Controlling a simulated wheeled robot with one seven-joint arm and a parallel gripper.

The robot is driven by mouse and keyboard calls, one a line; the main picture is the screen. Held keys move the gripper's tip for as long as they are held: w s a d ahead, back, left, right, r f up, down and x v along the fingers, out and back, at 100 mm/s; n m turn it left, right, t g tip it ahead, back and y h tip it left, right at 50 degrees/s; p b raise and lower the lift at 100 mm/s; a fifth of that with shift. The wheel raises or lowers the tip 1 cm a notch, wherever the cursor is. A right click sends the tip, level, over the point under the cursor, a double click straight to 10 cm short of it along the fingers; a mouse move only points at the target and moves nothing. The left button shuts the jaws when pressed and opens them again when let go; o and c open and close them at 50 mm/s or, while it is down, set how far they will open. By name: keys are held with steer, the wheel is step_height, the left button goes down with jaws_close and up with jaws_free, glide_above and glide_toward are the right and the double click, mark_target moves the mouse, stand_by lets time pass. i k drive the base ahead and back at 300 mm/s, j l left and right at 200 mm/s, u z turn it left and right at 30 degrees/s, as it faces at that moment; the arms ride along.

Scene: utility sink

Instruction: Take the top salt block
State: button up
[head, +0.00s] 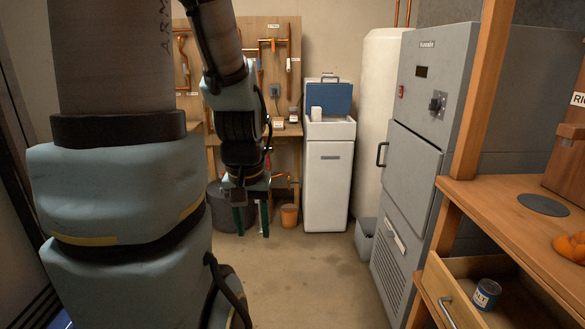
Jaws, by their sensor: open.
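A small white block (316,113), likely the salt block, shows at the open top of the white cabinet (327,185) with the raised blue lid (330,98). Whether other blocks lie below it is hidden by the cabinet's rim. My gripper (252,224) points down, with its green fingers apart and nothing seen between them. It hangs to the left of the cabinet and lower than its open top, apart from the block.
A grey machine (420,150) with door handles stands to the right. A wooden bench (515,215) at the right front has an open drawer (490,290) holding a blue tin (486,294). An orange bucket (289,215) stands by the cabinet. The middle floor is clear.

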mark_target(316, 111)
steer(key=i, duration=0.95)
steer(key=i+u, duration=0.1)
steer(key=i, duration=1.8)
steer(key=i+j, duration=0.15)
steer(key=i, duration=0.75)
steer(key=i+z, duration=0.25)
